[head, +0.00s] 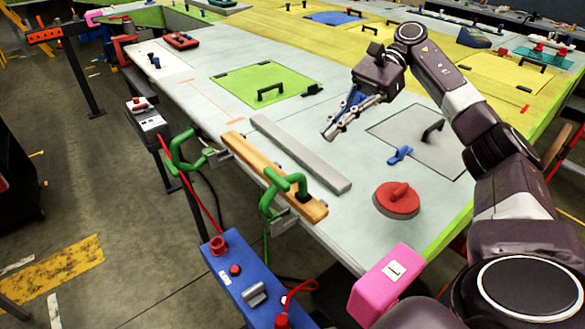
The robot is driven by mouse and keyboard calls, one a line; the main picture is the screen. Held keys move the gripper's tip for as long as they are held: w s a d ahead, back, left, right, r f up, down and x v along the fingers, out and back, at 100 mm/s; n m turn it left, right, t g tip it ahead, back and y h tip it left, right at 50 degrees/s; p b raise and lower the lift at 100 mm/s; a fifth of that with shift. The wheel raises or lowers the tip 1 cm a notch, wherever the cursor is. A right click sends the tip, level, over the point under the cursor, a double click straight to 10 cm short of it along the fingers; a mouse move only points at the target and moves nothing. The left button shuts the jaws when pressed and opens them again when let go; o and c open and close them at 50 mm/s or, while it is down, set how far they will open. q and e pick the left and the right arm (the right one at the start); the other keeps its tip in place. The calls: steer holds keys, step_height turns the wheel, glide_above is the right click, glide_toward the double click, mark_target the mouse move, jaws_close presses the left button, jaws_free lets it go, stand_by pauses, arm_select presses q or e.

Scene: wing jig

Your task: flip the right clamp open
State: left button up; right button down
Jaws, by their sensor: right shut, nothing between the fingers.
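The right clamp (270,195) is green and sits at the near edge of the table. Its arm reaches over the right end of a wooden strip (250,158), and a dark tip seems to rest on the wood. The left clamp (180,152), also green, stands at the strip's other end with its arm back off the wood. My right gripper (333,132) is shut and empty. It hangs above the table, beyond the grey bar and up and right of the right clamp. My left gripper is out of view.
A grey bar (300,152) lies beside the strip. A red disc with a handle (396,199) and a small blue piece (399,155) lie to the right. A blue box (245,280) and a pink block (385,283) are near the front. The green panel (240,85) has a black handle.

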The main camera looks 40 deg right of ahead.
mark_target(293, 175)
steer(key=p+x, duration=0.1)
steer(key=x, duration=0.2)
steer(key=r+p+x, duration=0.1)
steer(key=x, duration=0.2)
steer(key=a+p+x, duration=0.1)
steer(key=x, duration=0.2)
steer(key=shift+s+a+r, duration=0.1)
steer(key=shift+s+a, duration=0.05)
steer(key=shift+a, duration=0.05)
steer(key=shift+a+p, duration=0.4)
steer(key=shift+a, duration=0.2)
steer(key=shift+f, duration=0.2)
